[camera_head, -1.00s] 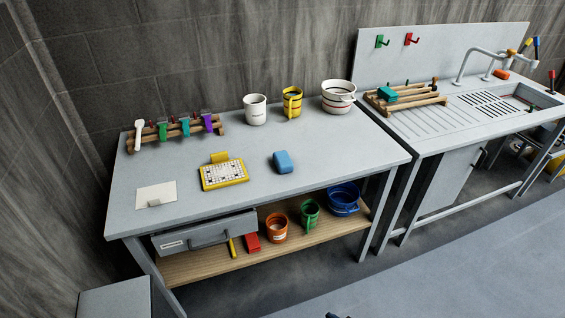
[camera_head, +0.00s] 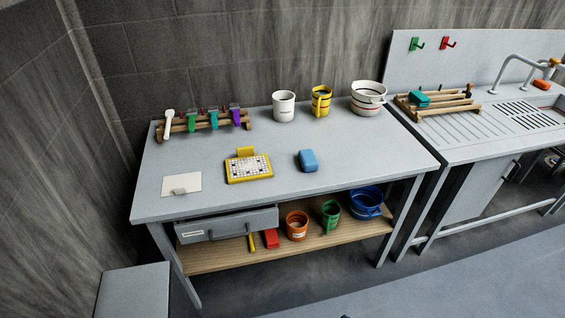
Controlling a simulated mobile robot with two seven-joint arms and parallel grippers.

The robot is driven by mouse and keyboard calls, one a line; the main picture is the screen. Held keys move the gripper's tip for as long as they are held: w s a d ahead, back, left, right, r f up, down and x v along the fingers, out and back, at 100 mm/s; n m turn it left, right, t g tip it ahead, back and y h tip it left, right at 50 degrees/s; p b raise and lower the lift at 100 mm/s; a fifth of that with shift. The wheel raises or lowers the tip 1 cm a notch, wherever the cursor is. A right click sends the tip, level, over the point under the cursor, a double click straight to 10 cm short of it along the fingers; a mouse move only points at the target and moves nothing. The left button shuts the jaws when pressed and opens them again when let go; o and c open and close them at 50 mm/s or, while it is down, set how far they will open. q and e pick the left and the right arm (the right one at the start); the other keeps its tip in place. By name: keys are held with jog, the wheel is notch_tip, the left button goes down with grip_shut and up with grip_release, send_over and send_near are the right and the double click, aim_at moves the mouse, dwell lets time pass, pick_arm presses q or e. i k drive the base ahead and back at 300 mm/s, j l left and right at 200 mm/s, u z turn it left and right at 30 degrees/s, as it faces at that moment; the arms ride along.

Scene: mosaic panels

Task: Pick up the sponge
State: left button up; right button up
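A blue rounded block (camera_head: 307,160), which looks like a sponge, lies on the grey worktop (camera_head: 330,183), right of the yellow-framed grid panel (camera_head: 249,168). A teal block (camera_head: 419,98) rests on a wooden rack (camera_head: 440,107) by the sink; it could also be a sponge, and I cannot tell for sure. An orange item (camera_head: 541,84) lies behind the sink. Neither of my grippers is in view.
A tool rack (camera_head: 205,122) is at back left, a white card (camera_head: 181,184) at front left. Below are a grey drawer (camera_head: 228,223) and a shelf (camera_head: 215,258) with coloured vessels.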

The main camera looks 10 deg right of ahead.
aim_at(309, 162)
jog(key=i+l+u, duration=0.25)
jog(key=l, duration=0.35)
jog(key=l+u, duration=0.25)
jog(key=l, duration=0.35)
jog(key=i+l+u, duration=0.1)
jog(key=l+u, duration=0.15)
jog(key=l, duration=0.4)
